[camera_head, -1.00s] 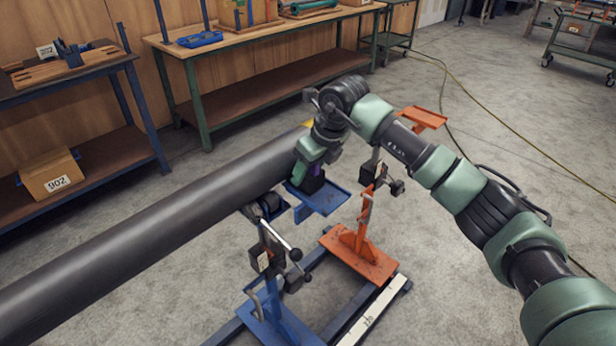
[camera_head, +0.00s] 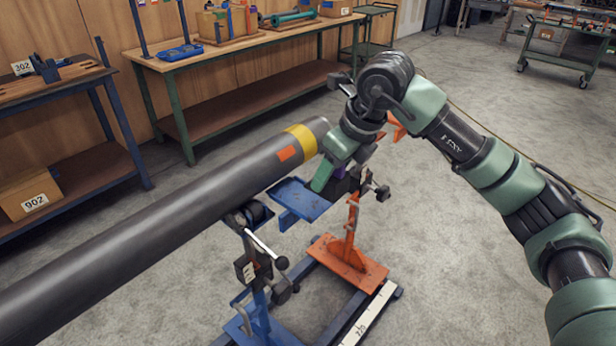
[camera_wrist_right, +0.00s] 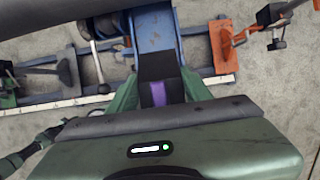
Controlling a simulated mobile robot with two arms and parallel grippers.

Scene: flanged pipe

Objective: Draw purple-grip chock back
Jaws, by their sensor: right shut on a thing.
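The purple-grip chock shows in the right wrist view as a black block with a purple strip (camera_wrist_right: 158,93). My right gripper (camera_wrist_right: 160,95) is shut on it, one green finger on each side. The chock is mostly hidden there behind the fingers. I cannot tell whether it touches the tray. The dark pipe (camera_head: 180,215) has a yellow band (camera_head: 301,142) and an orange patch (camera_head: 288,153). My left gripper is not in view.
A blue stand (camera_head: 262,320) with a roller head is under the pipe. Workbenches (camera_head: 240,45) line the back wall.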

